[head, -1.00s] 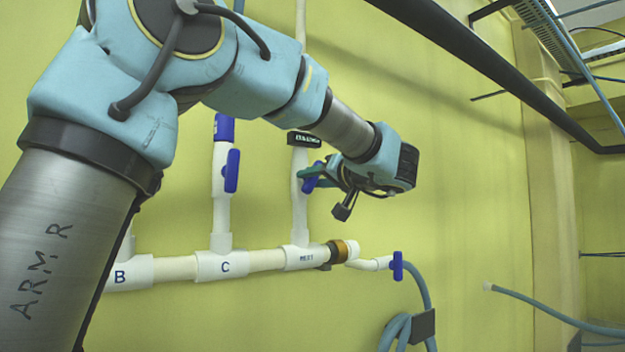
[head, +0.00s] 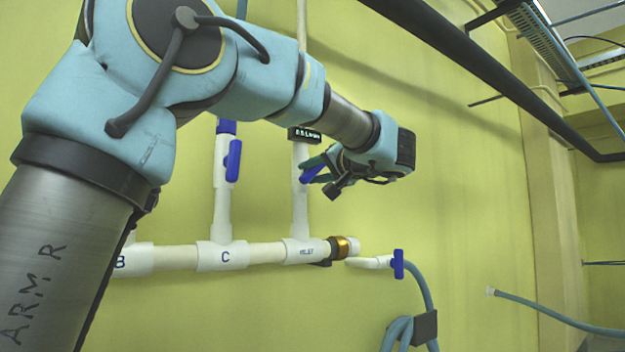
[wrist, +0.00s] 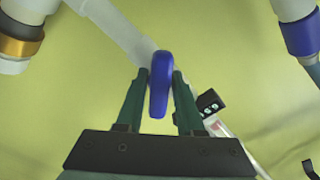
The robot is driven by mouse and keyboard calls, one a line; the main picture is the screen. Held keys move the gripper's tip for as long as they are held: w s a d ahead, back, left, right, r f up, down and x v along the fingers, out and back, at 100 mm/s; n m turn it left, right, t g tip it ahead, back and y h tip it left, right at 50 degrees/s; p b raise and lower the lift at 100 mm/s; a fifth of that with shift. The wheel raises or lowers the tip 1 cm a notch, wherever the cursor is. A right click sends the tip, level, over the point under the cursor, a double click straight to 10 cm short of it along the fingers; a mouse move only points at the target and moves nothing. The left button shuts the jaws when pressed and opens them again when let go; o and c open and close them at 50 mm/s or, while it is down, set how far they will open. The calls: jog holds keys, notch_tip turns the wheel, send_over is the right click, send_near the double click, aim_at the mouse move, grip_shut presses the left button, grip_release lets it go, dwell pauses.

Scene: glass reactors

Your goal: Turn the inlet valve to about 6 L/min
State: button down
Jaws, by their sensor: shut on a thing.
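The blue inlet valve handle (head: 313,174) is on the upright white pipe above the tee whose label seems to read INLET. It stands out at a slant from the pipe. My gripper (head: 317,170) is closed around it, with green fingers. In the wrist view, my gripper (wrist: 160,78) has one finger on each side of the blue handle (wrist: 160,90), pinching it. A small black flow display (head: 304,135) sits just above the valve. My wrist partly hides the valve's right side.
Another upright pipe with a blue handle (head: 234,160) stands left, above tee C (head: 222,256). A brass fitting (head: 343,247) ends the horizontal pipe. A blue-handled hose tap (head: 398,264) and coiled hose are lower right. A dark beam (head: 470,60) crosses above.

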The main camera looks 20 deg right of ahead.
jog(key=c, duration=0.7)
grip_release()
jog(key=shift+s, duration=0.1)
jog(key=s+b, duration=0.1)
jog(key=s, duration=0.2)
jog(key=s+d+b, duration=0.1)
jog(key=s, duration=0.3)
jog(key=s+d+b, duration=0.1)
jog(key=s, duration=0.2)
jog(key=shift+s, duration=0.25)
